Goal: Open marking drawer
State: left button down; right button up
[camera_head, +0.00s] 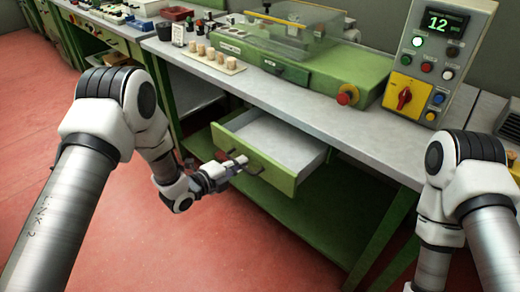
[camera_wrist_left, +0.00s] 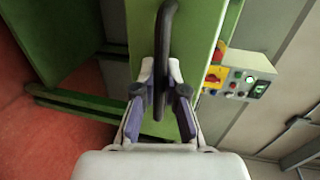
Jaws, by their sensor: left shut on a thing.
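The green-fronted drawer (camera_head: 276,172) under the workbench stands pulled out, and its pale inside shows empty in the head view. Its dark handle (camera_head: 253,163) is on the front panel. My left gripper (camera_head: 236,163) is at the handle, coming from the left. In the left wrist view the dark handle (camera_wrist_left: 160,50) runs upright between the fingers of my left gripper (camera_wrist_left: 160,85), which is shut on it. The drawer's green front (camera_wrist_left: 190,60) lies just behind the handle. My right arm shows at the right of the head view, but its gripper is out of view.
The grey benchtop (camera_head: 330,125) carries a green machine (camera_head: 325,72) with a clear cover and a board of corks (camera_head: 213,62). A control panel (camera_head: 435,60) stands at the right. A green lower shelf (camera_head: 320,225) lies beneath the drawer. The red floor (camera_head: 240,250) in front is clear.

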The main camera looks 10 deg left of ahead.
pick_arm(q)
jog(key=f+p+v, duration=0.1)
jog(key=v, duration=0.8)
jog(key=shift+f, duration=0.4)
jog(key=shift+s, duration=0.1)
jog(key=c, duration=1.2)
grip_release()
jog(key=shift+a, duration=0.1)
jog(key=v, duration=1.2)
